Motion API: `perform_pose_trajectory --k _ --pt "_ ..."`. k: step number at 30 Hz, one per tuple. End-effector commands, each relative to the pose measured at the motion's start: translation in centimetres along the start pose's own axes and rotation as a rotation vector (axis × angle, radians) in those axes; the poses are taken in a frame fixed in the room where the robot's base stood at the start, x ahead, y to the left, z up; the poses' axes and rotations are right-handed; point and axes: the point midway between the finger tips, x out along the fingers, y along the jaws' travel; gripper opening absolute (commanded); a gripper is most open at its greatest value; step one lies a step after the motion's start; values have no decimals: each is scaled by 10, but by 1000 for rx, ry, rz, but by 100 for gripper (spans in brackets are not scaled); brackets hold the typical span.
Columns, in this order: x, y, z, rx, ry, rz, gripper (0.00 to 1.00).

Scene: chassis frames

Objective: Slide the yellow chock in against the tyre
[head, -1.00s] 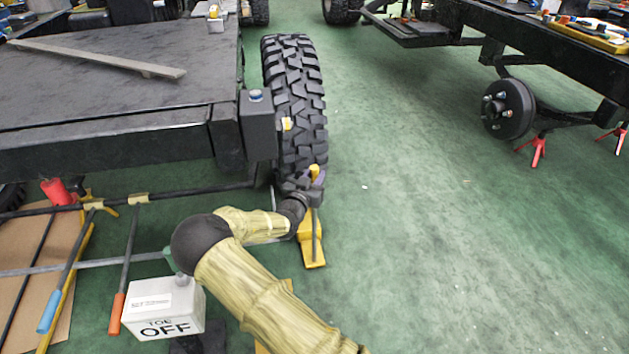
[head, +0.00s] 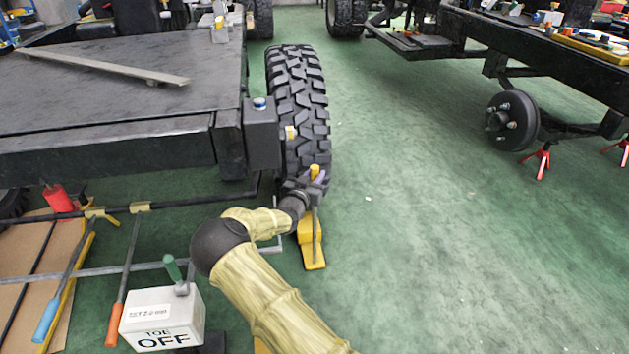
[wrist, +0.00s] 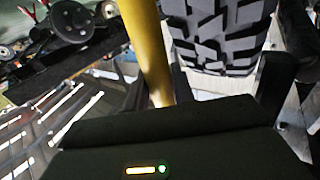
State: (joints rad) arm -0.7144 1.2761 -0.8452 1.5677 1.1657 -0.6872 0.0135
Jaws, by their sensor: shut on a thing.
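The yellow chock (head: 311,248) lies on the green floor at the near foot of the tyre (head: 298,105), its long flat end pointing toward me. A yellow upright handle (head: 315,172) rises from its tyre end. My gripper (head: 306,188) is shut on this handle, low in front of the tyre. In the wrist view the yellow handle (wrist: 150,45) runs up close to the jaws, with the tyre tread (wrist: 222,35) just beyond. My gripper and wrist hide the place where chock and tyre meet, so I cannot tell whether they touch.
A dark chassis (head: 110,150) stands left of the tyre. Rods and a white "TOE OFF" box (head: 162,318) are at lower left. Clear green floor (head: 420,220) lies to the right. Another chassis with a bare hub (head: 512,120) and red stands is at far right.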

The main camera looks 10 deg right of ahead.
Motion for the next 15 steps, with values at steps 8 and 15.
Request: perform_pose_trajectory --k 8,15 --pt "11 -8 1 0 0 -1 0" --pt "21 -14 2 1 -1 -1 0"
